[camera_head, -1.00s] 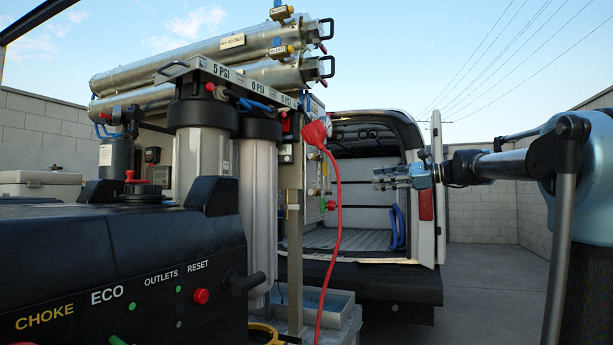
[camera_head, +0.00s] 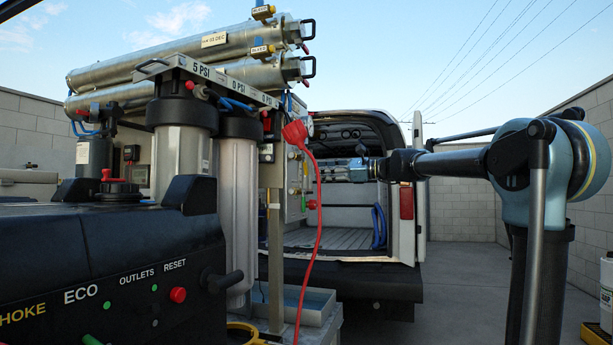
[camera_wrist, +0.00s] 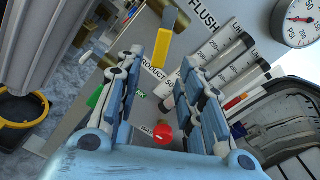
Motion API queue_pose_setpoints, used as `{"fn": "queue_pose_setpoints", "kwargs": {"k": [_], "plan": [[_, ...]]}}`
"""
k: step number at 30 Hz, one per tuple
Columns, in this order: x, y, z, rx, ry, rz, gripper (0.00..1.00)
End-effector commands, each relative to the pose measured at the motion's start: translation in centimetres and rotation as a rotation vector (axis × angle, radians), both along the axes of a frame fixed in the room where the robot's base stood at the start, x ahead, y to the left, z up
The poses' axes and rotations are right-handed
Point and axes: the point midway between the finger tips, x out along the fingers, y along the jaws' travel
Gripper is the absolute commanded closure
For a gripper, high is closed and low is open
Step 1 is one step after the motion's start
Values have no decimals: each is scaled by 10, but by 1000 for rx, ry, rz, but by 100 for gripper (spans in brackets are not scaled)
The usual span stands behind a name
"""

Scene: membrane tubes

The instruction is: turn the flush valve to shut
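In the wrist view, a yellow lever handle (camera_wrist: 162,47) stands out from the grey panel, close to the FLUSH label (camera_wrist: 203,14); I take it to be the flush valve. My gripper (camera_wrist: 172,62) is open, its two blue-grey fingers spread either side of the line to the lever, with nothing between them. The lever appears ahead of the fingertips, apart from them. In the head view my gripper (camera_head: 335,172) points left at the panel's side (camera_head: 294,185), a short way off it. The lever is too small to make out clearly there.
Near the lever, the wrist view shows a green handle (camera_wrist: 95,97), a red knob (camera_wrist: 163,133), clear flow tubes (camera_wrist: 215,60) and a round gauge (camera_wrist: 303,20). A red plug and cable (camera_head: 319,220) hang beside the panel. The open van (camera_head: 345,235) stands behind.

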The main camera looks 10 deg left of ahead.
Motion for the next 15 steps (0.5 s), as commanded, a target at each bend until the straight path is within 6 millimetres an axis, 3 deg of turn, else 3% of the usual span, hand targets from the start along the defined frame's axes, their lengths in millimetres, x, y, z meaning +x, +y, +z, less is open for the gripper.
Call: {"fn": "queue_pose_setpoints", "kwargs": {"k": [9, 15], "plan": [[3, 49, 0, 0, 0, 2, 65], [5, 64, 0, 0, 0, 1, 65]]}}
